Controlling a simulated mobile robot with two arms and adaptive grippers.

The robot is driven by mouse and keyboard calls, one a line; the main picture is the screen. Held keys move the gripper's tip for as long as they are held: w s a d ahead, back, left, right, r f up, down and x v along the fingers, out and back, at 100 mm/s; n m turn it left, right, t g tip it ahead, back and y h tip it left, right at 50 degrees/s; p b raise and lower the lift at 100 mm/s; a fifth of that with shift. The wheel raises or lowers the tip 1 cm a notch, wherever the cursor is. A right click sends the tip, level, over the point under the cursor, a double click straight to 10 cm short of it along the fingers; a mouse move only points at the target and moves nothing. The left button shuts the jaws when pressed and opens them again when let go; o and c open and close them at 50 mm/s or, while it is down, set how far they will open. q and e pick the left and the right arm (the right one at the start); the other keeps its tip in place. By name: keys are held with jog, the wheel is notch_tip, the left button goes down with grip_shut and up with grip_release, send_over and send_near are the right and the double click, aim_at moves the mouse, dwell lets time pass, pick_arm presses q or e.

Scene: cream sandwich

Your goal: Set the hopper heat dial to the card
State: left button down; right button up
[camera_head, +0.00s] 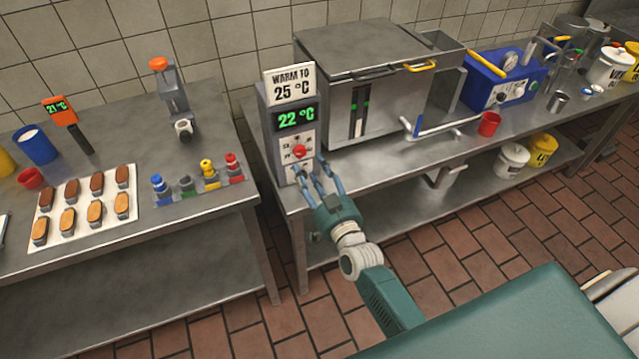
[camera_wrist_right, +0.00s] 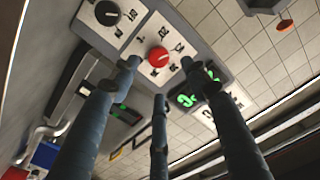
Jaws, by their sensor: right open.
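The heat control box (camera_head: 268,150) stands at the left end of the right-hand counter, beside the hopper (camera_head: 385,85). A white card (camera_head: 290,86) on its top reads "WARM TO 25 °C". The green display (camera_head: 296,118) below reads 22 °C. The red dial (camera_head: 299,152) is on the white panel under the display; it also shows in the right wrist view (camera_wrist_right: 158,57), with a black dial (camera_wrist_right: 107,13) beside it. My right gripper (camera_head: 317,170) is open in front of the panel. Its fingers (camera_wrist_right: 160,80) point at the red dial, apparently without holding it. My left gripper is out of view.
A blue machine (camera_head: 490,80) and a red cup (camera_head: 489,124) stand right of the hopper. A gap separates the two tables.

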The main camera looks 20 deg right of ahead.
aim_at(301, 154)
jog(key=s, duration=0.5)
jog(key=shift+s+d+r, duration=0.1)
jog(key=shift+s+d, duration=0.05)
jog(key=shift+s, duration=0.25)
jog(key=w+m+b, duration=0.1)
jog(key=w+b, duration=0.1)
jog(key=w, duration=0.2)
jog(key=w+m+b, duration=0.1)
jog(key=w+b, duration=0.2)
jog(key=w, duration=0.1)
jog(key=w+m+b, duration=0.1)
jog(key=w+b, duration=0.2)
jog(key=w, duration=0.1)
jog(key=shift+a+f, duration=0.3)
jog(key=shift+f, duration=0.1)
